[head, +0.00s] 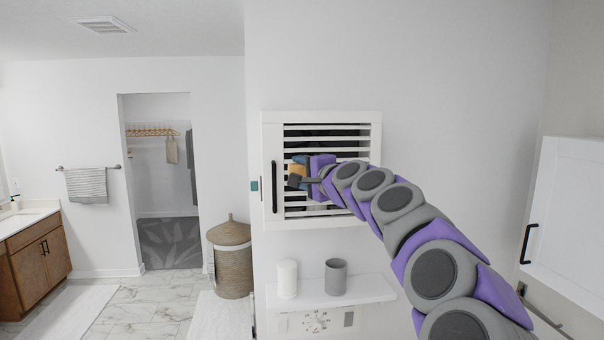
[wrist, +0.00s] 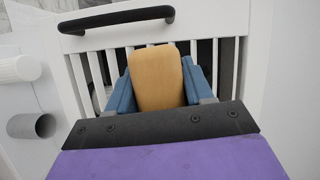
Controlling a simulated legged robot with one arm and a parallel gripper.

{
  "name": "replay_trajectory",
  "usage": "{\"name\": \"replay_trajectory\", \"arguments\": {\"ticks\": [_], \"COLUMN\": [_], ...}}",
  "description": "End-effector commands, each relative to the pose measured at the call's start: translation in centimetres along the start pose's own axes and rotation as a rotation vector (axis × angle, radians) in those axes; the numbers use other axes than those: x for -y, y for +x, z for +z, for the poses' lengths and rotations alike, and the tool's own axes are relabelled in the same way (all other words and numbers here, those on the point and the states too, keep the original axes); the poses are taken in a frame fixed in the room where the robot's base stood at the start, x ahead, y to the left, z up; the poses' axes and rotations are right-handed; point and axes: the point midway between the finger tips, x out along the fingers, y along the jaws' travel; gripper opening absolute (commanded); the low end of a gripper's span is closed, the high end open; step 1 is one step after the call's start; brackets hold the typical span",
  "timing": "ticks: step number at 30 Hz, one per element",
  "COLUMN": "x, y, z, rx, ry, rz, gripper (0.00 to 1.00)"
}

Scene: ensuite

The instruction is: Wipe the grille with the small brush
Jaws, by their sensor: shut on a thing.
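The grille (head: 350,131) is a white slatted panel on the wall, with a black handle (head: 274,187) on its left side. Its slats (wrist: 212,52) also fill the background of the wrist view. My gripper (head: 300,166) is in front of the grille's left part, close to the slats. Its blue fingers (wrist: 160,88) are shut on a tan, rounded block-like thing (wrist: 155,78), which I take to be the small brush. The brush also shows small in the head view (head: 296,170). No bristles show, and I cannot tell whether it touches the slats.
Below the grille, a white shelf (head: 372,290) holds a white cylinder (head: 287,279) and a grey cup (head: 336,277). A white cabinet door (head: 570,215) with a black handle is at the right. A wicker basket (head: 231,262) stands on the floor left of the wall.

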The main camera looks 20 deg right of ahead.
Motion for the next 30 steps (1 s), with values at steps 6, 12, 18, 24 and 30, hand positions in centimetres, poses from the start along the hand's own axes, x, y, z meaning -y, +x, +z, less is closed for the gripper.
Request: {"name": "replay_trajectory", "arguments": {"ticks": [6,12,18,24,30], "x": [0.0,0.0,-0.1,-0.1,0.0], "y": [0.1,0.4,0.8,1.1,1.4], "z": [0.0,-0.1,-0.3,-0.4,-0.6], "rx": [0.0,0.001,0.001,0.001,0.001], "ry": [0.0,0.0,0.001,0.001,0.0], "rz": [0.0,0.001,0.002,0.002,0.001], "gripper": [0.27,0.27,0.27,0.27,0.27]}}
